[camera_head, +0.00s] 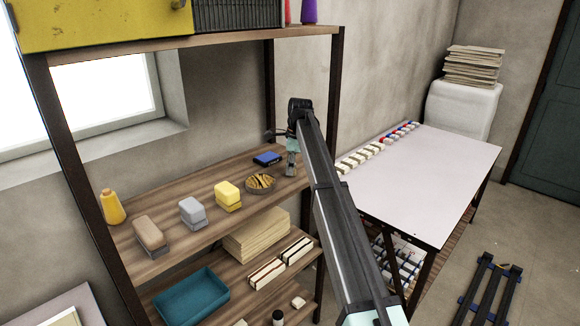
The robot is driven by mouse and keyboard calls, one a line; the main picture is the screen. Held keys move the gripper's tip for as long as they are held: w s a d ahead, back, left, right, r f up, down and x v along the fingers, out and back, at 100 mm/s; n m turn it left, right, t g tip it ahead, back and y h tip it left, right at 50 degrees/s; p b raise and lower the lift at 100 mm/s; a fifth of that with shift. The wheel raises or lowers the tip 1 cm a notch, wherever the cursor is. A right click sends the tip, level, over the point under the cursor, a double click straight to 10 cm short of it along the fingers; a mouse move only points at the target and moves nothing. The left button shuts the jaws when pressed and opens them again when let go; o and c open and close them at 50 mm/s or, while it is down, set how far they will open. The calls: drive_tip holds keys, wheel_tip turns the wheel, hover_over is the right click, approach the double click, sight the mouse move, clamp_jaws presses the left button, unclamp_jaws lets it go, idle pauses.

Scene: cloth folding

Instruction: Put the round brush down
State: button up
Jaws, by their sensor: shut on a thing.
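My gripper (291,168) hangs below the dark wrist at the right end of the upper wooden shelf board. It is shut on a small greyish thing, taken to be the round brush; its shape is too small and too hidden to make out. I cannot tell whether it touches the board. A round dark dish-like thing with yellow-brown stripes (261,182) lies just left of the gripper, apart from it. A blue box (267,158) lies behind it.
Yellow (228,195), grey (192,212) and brown (151,232) blocks and a yellow bottle (112,207) stand leftward on the board. A teal tray (190,295) is on the shelf below. A dark post (334,90) rises near my arm. A white table (430,180) stands right.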

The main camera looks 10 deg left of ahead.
drive_tip(key=o, duration=1.2)
drive_tip(key=shift+c, duration=0.2)
drive_tip(key=r+b, duration=0.1)
drive_tip(key=r, duration=0.3)
drive_tip(key=d+r+b, duration=0.1)
drive_tip(key=r, duration=0.3)
drive_tip(key=r+b, duration=0.1)
drive_tip(key=r, duration=0.3)
drive_tip(key=shift+d, duration=0.4)
